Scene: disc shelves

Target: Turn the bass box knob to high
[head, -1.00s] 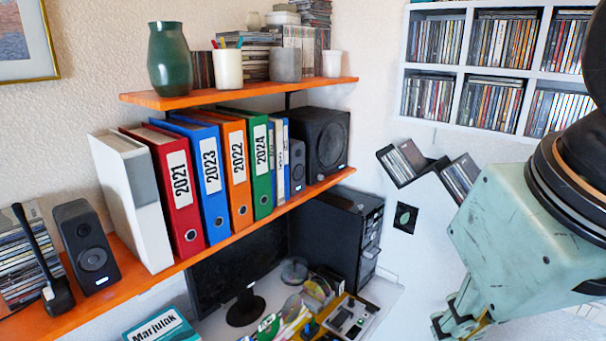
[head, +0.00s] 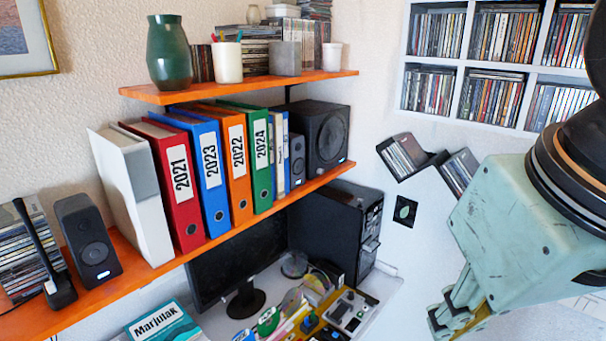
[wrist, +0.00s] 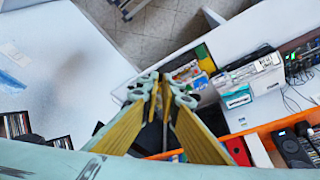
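The bass box (head: 327,143) is a black cube-shaped speaker at the right end of the lower orange shelf in the head view. A round driver fills its front, and a small light shows low on its right. The bass box is not clearly identifiable in the wrist view.
The lower shelf (head: 225,239) also holds binders (head: 180,175), a small speaker (head: 297,160) beside the bass box and another speaker (head: 88,240) at left. The upper shelf (head: 240,88) hangs above the bass box. A black PC tower (head: 335,230) stands below.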

